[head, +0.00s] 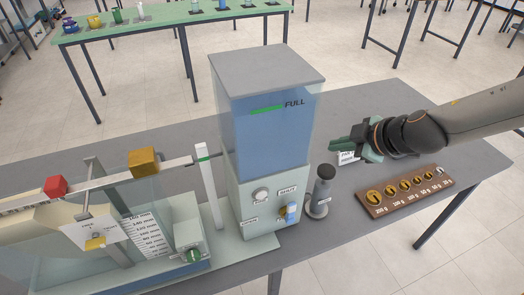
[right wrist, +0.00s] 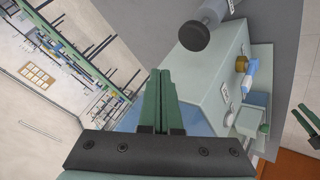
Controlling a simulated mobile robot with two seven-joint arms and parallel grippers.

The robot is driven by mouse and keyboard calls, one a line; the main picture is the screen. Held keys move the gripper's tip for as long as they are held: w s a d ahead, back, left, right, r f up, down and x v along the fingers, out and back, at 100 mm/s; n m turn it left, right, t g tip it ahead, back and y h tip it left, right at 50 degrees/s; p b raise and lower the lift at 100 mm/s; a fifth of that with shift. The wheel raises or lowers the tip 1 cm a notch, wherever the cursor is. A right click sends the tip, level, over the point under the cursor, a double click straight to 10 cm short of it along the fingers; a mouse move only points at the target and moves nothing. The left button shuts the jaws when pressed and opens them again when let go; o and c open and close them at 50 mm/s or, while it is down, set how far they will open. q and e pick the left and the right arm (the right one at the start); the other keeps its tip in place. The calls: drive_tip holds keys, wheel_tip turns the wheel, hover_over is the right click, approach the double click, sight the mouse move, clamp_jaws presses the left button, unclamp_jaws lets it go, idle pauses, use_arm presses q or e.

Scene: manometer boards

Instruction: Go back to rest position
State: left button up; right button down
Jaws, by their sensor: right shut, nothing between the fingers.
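My right gripper (head: 352,142) comes in from the right, above the table and to the right of the water tank (head: 272,130). In the right wrist view its two green fingers (right wrist: 163,102) are closed together with nothing between them. The tank is filled with blue water near a green mark labelled FULL. A dark-topped grey cylinder (head: 319,190) stands below and left of the gripper; it also shows in the right wrist view (right wrist: 196,36).
A wooden weight board (head: 410,189) lies on the grey table (head: 368,245) below my right arm. A balance beam with a red block (head: 56,186) and a brass block (head: 143,161) stands at left. A green table (head: 160,20) stands behind; the floor between is clear.

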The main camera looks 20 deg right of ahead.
idle(0.6)
drive_tip(key=s+d+f+m+h, duration=0.4)
drive_tip(key=s+f+m, duration=0.3)
drive_tip(key=s+f, duration=0.65)
drive_tip(key=s+a+f+m+g+y, duration=0.25)
drive_tip(key=s+a+f+g, duration=0.3)
drive_tip(key=s+a, duration=0.55)
drive_tip(key=w+a+f+t, duration=0.3)
drive_tip(key=f, duration=0.3)
drive_tip(key=w+a+f+t+y, duration=0.1)
drive_tip(key=w+a+f+t, duration=0.2)
drive_tip(key=f, duration=0.2)
drive_tip(key=shift+a+f+m, duration=0.2)
drive_tip(key=shift+f+m, duration=0.15)
idle(1.3)
